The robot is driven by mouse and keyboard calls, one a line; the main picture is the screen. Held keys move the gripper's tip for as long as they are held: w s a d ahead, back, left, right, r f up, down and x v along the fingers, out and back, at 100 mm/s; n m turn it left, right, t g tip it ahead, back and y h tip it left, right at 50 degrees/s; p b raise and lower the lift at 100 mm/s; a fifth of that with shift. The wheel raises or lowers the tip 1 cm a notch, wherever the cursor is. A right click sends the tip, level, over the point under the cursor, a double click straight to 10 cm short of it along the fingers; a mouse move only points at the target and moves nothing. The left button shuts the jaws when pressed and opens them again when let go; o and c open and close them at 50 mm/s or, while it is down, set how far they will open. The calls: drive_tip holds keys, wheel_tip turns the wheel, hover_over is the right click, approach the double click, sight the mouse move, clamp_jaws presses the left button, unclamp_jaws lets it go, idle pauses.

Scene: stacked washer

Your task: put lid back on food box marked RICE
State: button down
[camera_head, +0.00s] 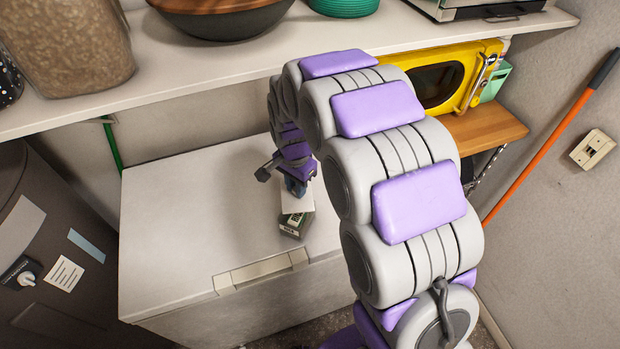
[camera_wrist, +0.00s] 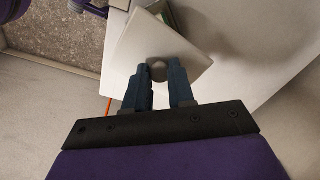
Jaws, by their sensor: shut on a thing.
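The food box (camera_head: 295,226) stands on the white chest top near its front edge. It is small and green with a pale label, too small to read surely. The white lid (camera_head: 297,203) is over the box in the head view. My gripper (camera_head: 296,187) is shut on the lid's round grey knob, which shows between the fingers (camera_wrist: 158,78) in the wrist view. There the square lid (camera_wrist: 185,58) hides most of the box (camera_wrist: 163,12), whose green edge shows past it. The lid looks turned and offset from the box. I cannot tell whether they touch.
The white chest (camera_head: 190,215) has clear room left of the box. A shelf (camera_head: 180,82) with a large jar (camera_head: 75,45) and bowl (camera_head: 225,18) overhangs its back. A yellow appliance (camera_head: 455,78) stands right.

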drive_tip(key=shift+a+f, duration=0.15)
drive_tip(key=shift+a, duration=0.2)
drive_tip(key=shift+s+d+f+b, duration=0.1)
drive_tip(key=shift+d+f+b, duration=0.15)
drive_tip(key=shift+f, duration=0.25)
drive_tip(key=shift+d+f+b, duration=0.1)
drive_tip(key=shift+f+b, duration=0.15)
drive_tip(key=shift+f, duration=0.25)
drive_tip(key=shift+a+f+b, duration=0.2)
drive_tip(key=shift+f+b, duration=0.25)
drive_tip(key=shift+f, duration=1.6)
drive_tip(key=shift+d, duration=0.1)
drive_tip(key=shift+p, duration=0.35)
drive_tip(key=shift+f, duration=0.1)
idle(0.4)
drive_tip(key=c, duration=0.9)
unclamp_jaws()
drive_tip(key=shift+o, duration=0.6)
